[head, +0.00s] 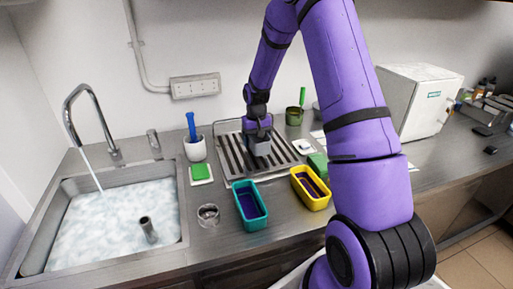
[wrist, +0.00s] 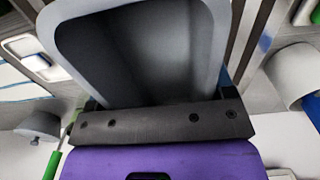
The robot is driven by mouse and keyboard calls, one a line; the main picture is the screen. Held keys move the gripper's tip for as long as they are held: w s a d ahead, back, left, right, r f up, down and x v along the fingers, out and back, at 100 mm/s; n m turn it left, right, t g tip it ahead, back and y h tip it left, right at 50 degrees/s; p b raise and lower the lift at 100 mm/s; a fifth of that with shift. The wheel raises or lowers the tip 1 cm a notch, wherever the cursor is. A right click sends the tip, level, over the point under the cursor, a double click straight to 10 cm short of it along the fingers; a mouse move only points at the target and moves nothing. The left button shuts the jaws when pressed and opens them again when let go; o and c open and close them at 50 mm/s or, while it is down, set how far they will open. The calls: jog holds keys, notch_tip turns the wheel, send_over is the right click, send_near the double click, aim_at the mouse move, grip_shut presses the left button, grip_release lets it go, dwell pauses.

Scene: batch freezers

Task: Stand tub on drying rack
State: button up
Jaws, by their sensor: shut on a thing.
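A grey tub (head: 260,147) is held by my gripper (head: 257,128) at the slatted metal drying rack (head: 232,158) against the back wall. In the wrist view the grey tub (wrist: 148,50) fills the upper middle, its pale rim and dark hollow inside facing the camera. My gripper (wrist: 158,108) is shut on it, with dark finger parts at both sides of the tub. The tub is over the middle of the rack's slats. I cannot tell whether its underside touches them.
A teal tub (head: 237,192) and a yellow tub (head: 319,204) stand in front of the rack. The sink (head: 182,215) is far left.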

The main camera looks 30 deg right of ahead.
jog(key=shift+s+f, duration=0.1)
jog(key=shift+f, duration=1.65)
jog(key=shift+f, duration=0.1)
jog(key=o, duration=1)
